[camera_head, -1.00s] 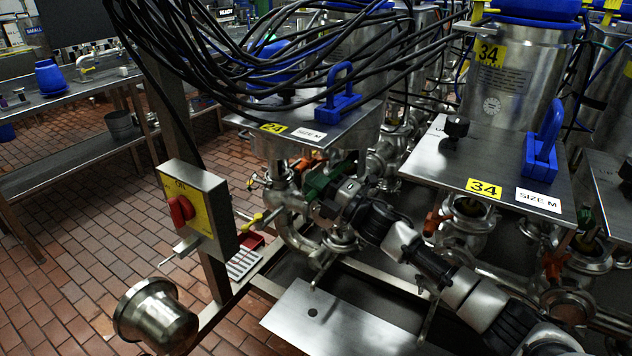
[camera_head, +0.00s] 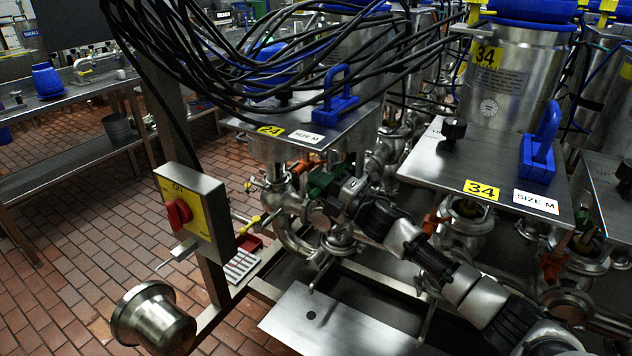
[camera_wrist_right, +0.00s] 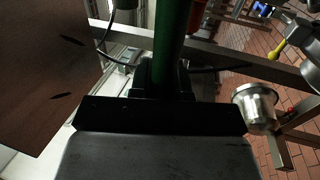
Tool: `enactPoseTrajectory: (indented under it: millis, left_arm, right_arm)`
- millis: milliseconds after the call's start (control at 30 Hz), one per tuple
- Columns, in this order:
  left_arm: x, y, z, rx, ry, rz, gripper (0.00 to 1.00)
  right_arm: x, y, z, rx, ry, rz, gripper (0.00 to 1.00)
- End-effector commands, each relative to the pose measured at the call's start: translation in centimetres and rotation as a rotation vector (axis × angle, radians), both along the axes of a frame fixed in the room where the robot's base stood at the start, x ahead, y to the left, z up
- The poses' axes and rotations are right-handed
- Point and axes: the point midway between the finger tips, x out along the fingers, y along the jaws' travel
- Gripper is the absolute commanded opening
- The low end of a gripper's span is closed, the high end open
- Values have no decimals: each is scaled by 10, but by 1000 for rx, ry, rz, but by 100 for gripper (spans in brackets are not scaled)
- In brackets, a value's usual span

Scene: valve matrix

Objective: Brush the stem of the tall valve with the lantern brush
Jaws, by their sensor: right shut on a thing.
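My right gripper (camera_head: 330,190) is among the pipes below the plate marked 24. It is shut on a green rod (camera_wrist_right: 168,45), which looks like the handle of the lantern brush; the green also shows in the head view (camera_head: 321,181). The bristle end is hidden in both views. Steel valves and pipes stand around the gripper, such as the pipe bend (camera_head: 290,235) to its left. I cannot tell which valve is the tall one, or whether the brush touches a stem. My left gripper is not in view.
A plate marked 34 (camera_head: 430,165) with a blue handle (camera_head: 540,145) overhangs my right arm. Black cables (camera_head: 250,65) hang above. A yellow switch box (camera_head: 195,215) and a steel cup (camera_head: 153,318) stand left. Free brick floor (camera_head: 80,250) lies farther left.

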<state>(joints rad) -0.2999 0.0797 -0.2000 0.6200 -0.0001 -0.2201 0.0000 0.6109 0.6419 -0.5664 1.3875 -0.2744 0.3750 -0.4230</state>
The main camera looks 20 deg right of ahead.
Motion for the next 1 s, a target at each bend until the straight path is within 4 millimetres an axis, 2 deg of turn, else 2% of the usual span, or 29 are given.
enactPoseTrajectory:
  millis: [1000]
  left_arm:
    - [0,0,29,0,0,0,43]
  right_arm:
    - [-49,62,2,1,0,0,0]
